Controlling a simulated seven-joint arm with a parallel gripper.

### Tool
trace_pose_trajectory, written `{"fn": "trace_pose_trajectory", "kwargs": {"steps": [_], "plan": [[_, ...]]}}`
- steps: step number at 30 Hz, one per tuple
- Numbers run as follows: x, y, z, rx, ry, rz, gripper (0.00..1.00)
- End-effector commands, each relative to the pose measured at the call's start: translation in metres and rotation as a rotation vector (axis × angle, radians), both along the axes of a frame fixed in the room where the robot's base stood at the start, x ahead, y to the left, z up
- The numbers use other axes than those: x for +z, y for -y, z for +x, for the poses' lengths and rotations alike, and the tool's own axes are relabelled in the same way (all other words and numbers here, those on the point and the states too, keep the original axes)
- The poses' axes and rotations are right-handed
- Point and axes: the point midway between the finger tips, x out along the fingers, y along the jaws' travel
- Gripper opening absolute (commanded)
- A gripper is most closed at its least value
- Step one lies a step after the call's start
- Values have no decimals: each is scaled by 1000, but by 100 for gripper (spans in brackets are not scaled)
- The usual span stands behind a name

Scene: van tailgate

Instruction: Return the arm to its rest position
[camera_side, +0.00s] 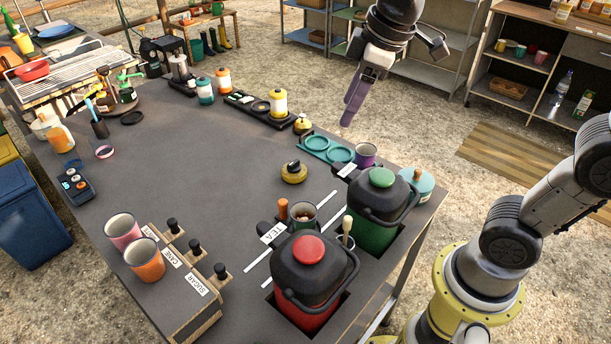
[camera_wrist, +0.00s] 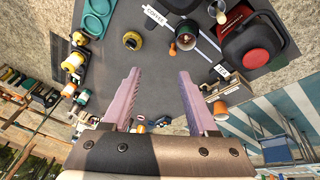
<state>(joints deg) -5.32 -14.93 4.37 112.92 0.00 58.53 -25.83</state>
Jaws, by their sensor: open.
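My gripper (camera_side: 352,104) hangs in the air above the far right edge of the grey table (camera_side: 190,150), its purple fingers pointing down in the side view. In the wrist view my gripper (camera_wrist: 158,92) shows two purple fingers spread wide apart, with nothing between them but the table far below. The fingers touch nothing. My arm reaches in from the right of the side view.
A red-lidded urn (camera_side: 312,275) and a green-lidded urn (camera_side: 380,200) stand at the table's right. Pink and orange cups (camera_side: 146,260) stand front left. The table's middle is clear.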

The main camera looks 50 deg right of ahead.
Motion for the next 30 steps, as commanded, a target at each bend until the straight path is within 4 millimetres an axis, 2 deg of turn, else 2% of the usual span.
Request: {"fn": "trace_pose_trajectory", "kwargs": {"steps": [1,5,9,12,15,17,30], "plan": [[5,7,-21,-43,36,13,59],[5,19,-68,-158,106,51,59],[-11,27,-111,-285,159,99,59],[-29,29,-133,-368,174,132,59],[-48,29,-145,-439,152,159,59],[-54,29,-146,-475,141,173,59],[-51,29,-143,-508,147,190,59]]}}
